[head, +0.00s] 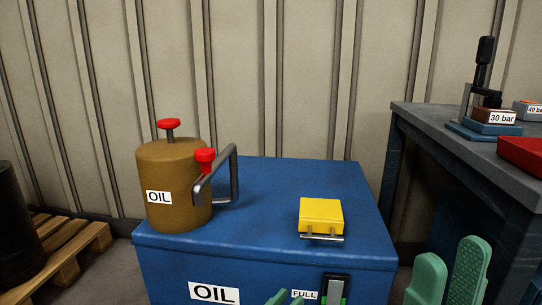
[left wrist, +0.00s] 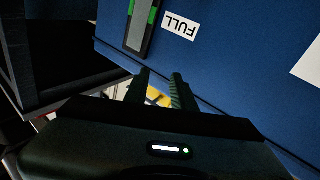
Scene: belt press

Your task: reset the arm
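My left gripper (head: 287,297) just shows at the bottom edge of the head view, in front of the blue oil tank (head: 270,225). In the left wrist view its two dark fingers (left wrist: 160,82) stand apart, with nothing visible held between them. The tank's front, FULL label (left wrist: 180,25) and gauge (left wrist: 141,22) lie beyond the fingertips there. My right gripper (head: 448,268) shows two green fingers apart and empty at the bottom right of the head view, to the right of the tank. Both arms are otherwise out of the head view.
A brown OIL can (head: 172,185) with red caps and a grey handle stands on the tank's left. A yellow block (head: 321,216) with a metal bar sits on its right. A grey bench (head: 425,122) holds a press (head: 482,85) and a red tray (head: 524,152). A pallet (head: 75,245) is left.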

